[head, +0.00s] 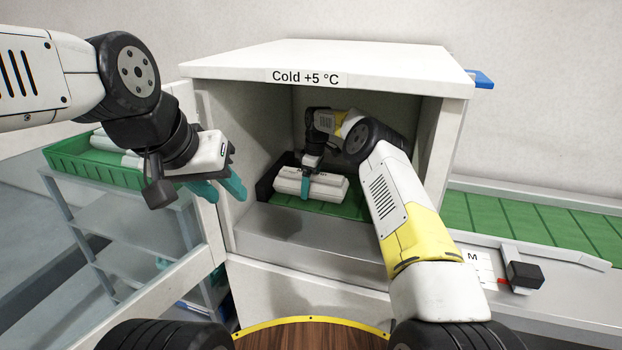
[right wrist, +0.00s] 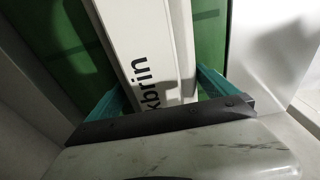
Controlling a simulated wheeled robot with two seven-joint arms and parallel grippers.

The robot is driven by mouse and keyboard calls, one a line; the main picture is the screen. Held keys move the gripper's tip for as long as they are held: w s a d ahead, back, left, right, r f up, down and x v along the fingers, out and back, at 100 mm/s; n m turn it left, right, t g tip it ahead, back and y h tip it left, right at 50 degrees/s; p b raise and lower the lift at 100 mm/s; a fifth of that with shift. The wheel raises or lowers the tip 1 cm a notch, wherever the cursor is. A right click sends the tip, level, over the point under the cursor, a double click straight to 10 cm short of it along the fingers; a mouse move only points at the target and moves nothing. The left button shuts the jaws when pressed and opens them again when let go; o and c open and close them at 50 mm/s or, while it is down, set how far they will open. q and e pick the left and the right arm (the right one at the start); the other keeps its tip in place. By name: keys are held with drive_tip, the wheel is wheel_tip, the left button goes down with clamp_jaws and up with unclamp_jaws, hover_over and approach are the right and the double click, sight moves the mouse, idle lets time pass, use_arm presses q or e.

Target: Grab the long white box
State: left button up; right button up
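The long white box (head: 322,186) lies in the cold cabinet, on a green surface; black lettering shows on its top in the right wrist view (right wrist: 150,40). My right gripper (head: 306,187) reaches down over the box from above. Its teal fingers (right wrist: 165,88) stand one on each side of the box, close against it. I cannot tell whether they press on it. My left gripper (head: 220,190) is open and empty, outside the cabinet at the left, with its teal fingers apart.
The cabinet (head: 330,55), labelled "Cold +5 °C", is open at the front; its walls and roof surround my right arm. A shelf rack (head: 110,215) with a green crate (head: 85,172) holding white boxes stands left. A green conveyor (head: 530,220) runs at the right.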

drive_tip(key=c, duration=1.4)
drive_tip(key=shift+r, duration=0.15)
drive_tip(key=shift+c, duration=0.9)
